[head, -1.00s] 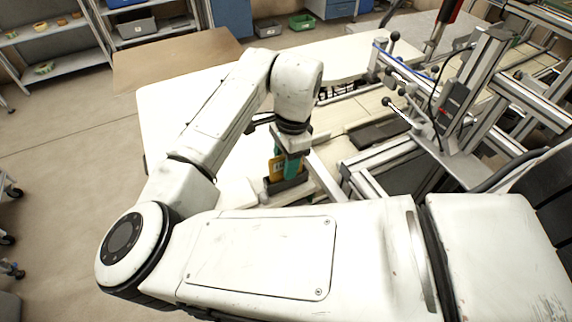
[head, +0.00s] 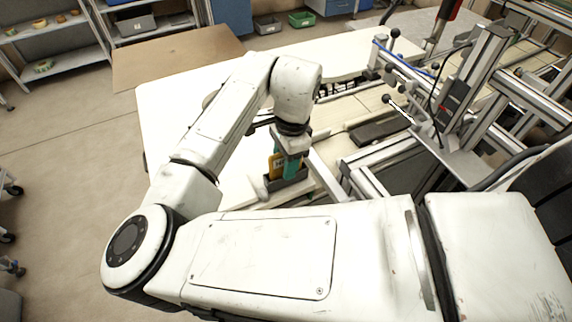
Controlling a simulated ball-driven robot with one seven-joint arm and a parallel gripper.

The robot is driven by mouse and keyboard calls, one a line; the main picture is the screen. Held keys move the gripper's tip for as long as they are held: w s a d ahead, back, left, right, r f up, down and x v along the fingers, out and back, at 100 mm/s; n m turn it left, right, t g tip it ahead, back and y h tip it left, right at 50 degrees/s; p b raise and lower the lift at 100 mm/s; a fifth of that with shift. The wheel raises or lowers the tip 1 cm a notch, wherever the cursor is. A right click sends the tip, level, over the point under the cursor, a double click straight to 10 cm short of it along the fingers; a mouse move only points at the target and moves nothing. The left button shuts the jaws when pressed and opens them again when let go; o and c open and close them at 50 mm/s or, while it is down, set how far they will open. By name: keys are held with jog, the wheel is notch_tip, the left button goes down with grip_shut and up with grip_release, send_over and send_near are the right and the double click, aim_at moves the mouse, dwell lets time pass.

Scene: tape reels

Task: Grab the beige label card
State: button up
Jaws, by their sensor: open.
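My gripper (head: 291,146) points down over a small dark holder (head: 288,185) on the white table. A teal piece (head: 291,168) and a yellow piece with a dark mark (head: 276,164) stand upright in or just behind the holder, right under the gripper. The fingertips are mostly hidden, and I cannot tell whether they touch either piece. The jaws are open. I cannot make out a beige label card; it may be hidden by my arm or the gripper.
The white table (head: 160,110) is bare at its left side. A beige round thing (head: 209,98) shows partly behind my arm. A metal frame machine (head: 455,110) with levers stands close on the right. A dark block (head: 380,132) lies beside it.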

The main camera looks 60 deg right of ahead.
jog(key=shift+c, duration=0.3)
grip_shut()
jog(key=shift+r, duration=0.1)
